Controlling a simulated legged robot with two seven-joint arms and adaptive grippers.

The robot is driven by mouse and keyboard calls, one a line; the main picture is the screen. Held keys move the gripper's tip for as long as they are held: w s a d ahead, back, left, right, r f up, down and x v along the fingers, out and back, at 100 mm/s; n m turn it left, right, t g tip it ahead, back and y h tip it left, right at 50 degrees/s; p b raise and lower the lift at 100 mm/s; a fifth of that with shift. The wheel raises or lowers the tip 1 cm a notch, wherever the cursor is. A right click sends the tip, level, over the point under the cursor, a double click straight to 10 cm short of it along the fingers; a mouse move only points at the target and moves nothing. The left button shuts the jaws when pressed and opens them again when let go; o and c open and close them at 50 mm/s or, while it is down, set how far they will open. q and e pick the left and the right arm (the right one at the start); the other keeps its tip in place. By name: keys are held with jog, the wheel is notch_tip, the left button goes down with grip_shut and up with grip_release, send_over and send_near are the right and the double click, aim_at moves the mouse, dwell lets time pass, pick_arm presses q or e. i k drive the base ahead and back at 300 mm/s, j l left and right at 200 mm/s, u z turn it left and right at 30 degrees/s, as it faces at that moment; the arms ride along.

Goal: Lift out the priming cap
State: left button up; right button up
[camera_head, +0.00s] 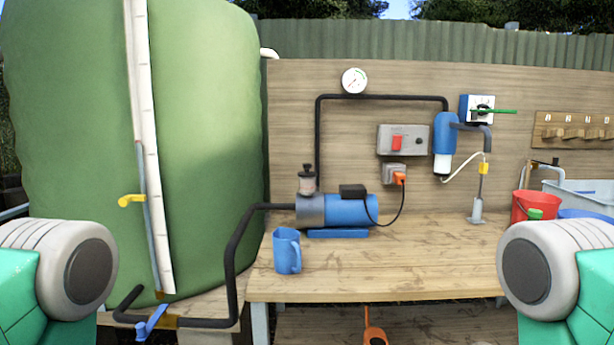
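The blue pump (345,210) sits on the wooden bench, with a grey housing (311,210) at its left end. A small dark knobbed cap (307,170), which looks like the priming cap, stands upright on a short pale neck above that housing. It appears seated, though how deep it goes is hidden. Nothing touches it. Neither of my grippers shows; only rounded parts of my arms are at the lower left and lower right edges, well apart from the pump.
A blue jug (287,251) stands in front of the pump, to its left. Black pipes run left to the green tank (205,130) and up to the gauge (354,80). An orange-plugged cable hangs right of the pump. A red bucket (521,207) stands right. The bench front (400,265) is clear.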

aim_at(306, 175)
jog(key=i+l, duration=0.1)
jog(key=l, duration=0.25)
jog(key=i+l, duration=0.15)
jog(key=l, duration=0.2)
jog(key=i+l+z, duration=0.1)
jog(key=l, duration=0.25)
jog(key=i+l, duration=0.15)
jog(key=l, duration=0.2)
jog(key=i+l, duration=0.15)
jog(key=l, duration=0.15)
